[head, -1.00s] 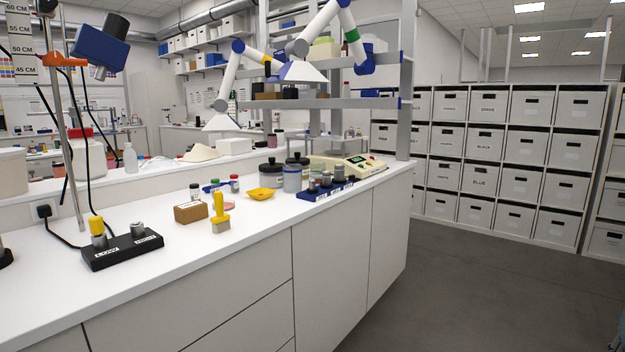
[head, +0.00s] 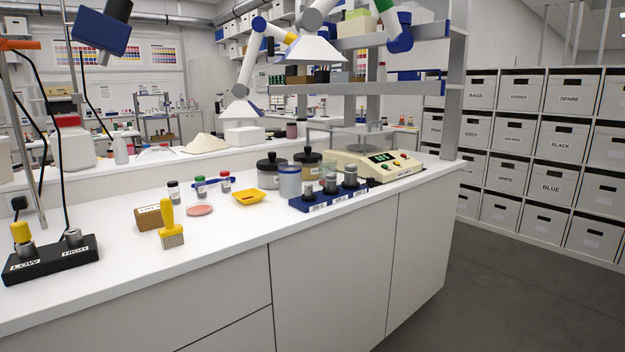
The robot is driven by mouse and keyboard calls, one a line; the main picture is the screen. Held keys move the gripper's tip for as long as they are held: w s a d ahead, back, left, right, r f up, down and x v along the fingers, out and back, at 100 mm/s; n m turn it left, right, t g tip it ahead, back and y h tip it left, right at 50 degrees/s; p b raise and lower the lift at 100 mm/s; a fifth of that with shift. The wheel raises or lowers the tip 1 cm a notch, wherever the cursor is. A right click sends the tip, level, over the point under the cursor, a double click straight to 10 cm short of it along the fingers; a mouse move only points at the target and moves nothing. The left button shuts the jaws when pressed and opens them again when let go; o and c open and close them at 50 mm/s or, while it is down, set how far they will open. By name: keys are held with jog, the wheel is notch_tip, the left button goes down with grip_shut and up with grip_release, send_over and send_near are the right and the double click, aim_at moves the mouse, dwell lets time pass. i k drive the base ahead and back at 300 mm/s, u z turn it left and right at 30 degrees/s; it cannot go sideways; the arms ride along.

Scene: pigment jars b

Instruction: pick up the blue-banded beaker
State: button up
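The blue-banded beaker (head: 290,184) stands upright on the white bench. It looks pale and greyish, with a blue band around its top. It is just left of a blue rack (head: 330,197) that holds several small grey-topped pieces, and in front of two dark-lidded jars (head: 271,171). Its front is unobstructed in the head view. My gripper is not in view.
White extraction hoods (head: 306,50) hang above.

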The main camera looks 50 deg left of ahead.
aim_at(290, 186)
jog(key=u, duration=0.05)
jog(key=i, duration=0.85)
jog(key=u, duration=2.45)
